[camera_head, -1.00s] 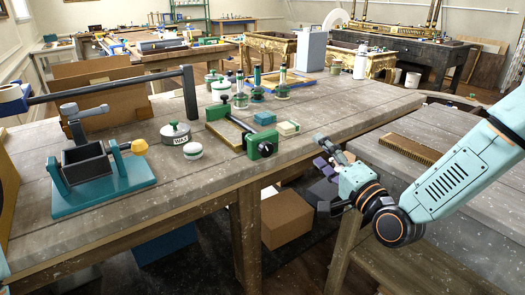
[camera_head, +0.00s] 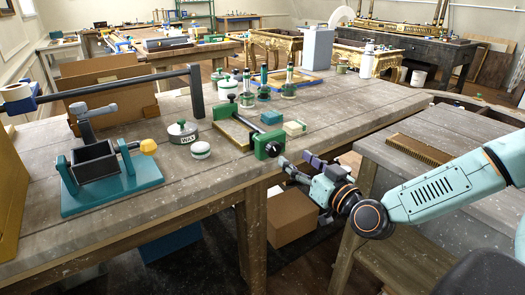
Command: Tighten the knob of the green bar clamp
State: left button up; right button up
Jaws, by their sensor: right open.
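The green bar clamp (camera_head: 267,138) lies on the wooden workbench near its front edge, over a light wooden board (camera_head: 234,134). Its near green block carries a dark round knob (camera_head: 272,149) that faces the bench's front edge. My right gripper (camera_head: 298,164) is open and empty, just in front of the bench edge. One fingertip is close to the knob, right and below it in the picture; I cannot tell whether they touch. My left gripper is not in view.
A teal-based vise (camera_head: 110,185), a wax tin (camera_head: 183,133) and a small white jar (camera_head: 201,150) stand left of the clamp. Bottles stand further back.

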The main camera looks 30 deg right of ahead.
aim_at(276, 151)
jog(key=n+b, duration=0.1)
jog(key=w+a+n+b, duration=0.1)
jog(key=n, duration=0.1)
jog(key=w+n+b, duration=0.1)
jog(key=shift+w+a+f+y, duration=0.15)
jog(key=shift+a+f+y, duration=0.15)
jog(key=shift+w+b, duration=0.3)
jog(key=shift+b, duration=0.15)
jog(key=shift+w+f+b, duration=0.1)
jog(key=shift+w+b, duration=0.8)
jog(key=shift+w, duration=0.15)
jog(key=shift+w+a+b, duration=0.15)
jog(key=shift+w+b, duration=0.4)
jog(key=shift+w, duration=0.35)
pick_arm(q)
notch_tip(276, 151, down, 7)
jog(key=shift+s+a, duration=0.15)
pick_arm(e)
jog(key=shift+w, duration=0.45)
jog(key=shift+r, duration=0.2)
jog(key=c, duration=1.2)
